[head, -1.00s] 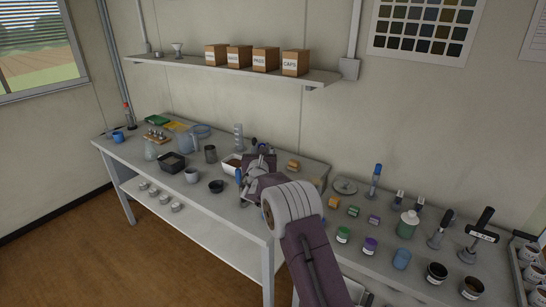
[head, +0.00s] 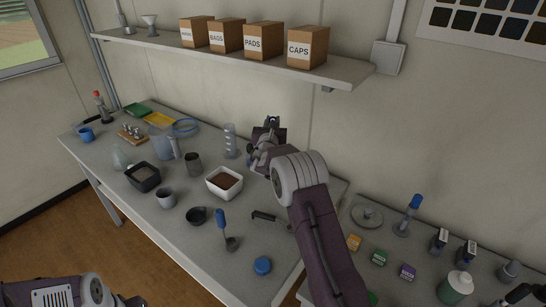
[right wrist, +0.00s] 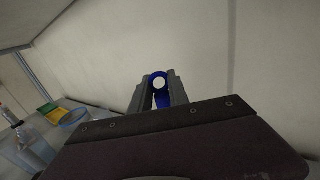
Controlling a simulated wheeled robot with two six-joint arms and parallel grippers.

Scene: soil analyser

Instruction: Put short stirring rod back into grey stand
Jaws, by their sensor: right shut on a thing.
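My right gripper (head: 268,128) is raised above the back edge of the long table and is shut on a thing. In the right wrist view a blue piece with a round white end (right wrist: 159,82) sits between its fingers; I take it for the short stirring rod. Its length is hidden. I cannot single out the grey stand for certain. A grey-based holder with a blue-topped piece (head: 410,211) stands on the right table, and a dark upright with a red top (head: 102,107) stands at the far left. My left gripper (head: 136,301) barely shows at the bottom edge; its jaws are unclear.
A white tub of soil (head: 224,182), a measuring cylinder (head: 230,143), a blue-handled scoop (head: 221,221), a black bracket-like piece (head: 268,216) and a blue lid (head: 263,265) are on the long table. A shelf (head: 335,72) with boxes hangs above my right gripper.

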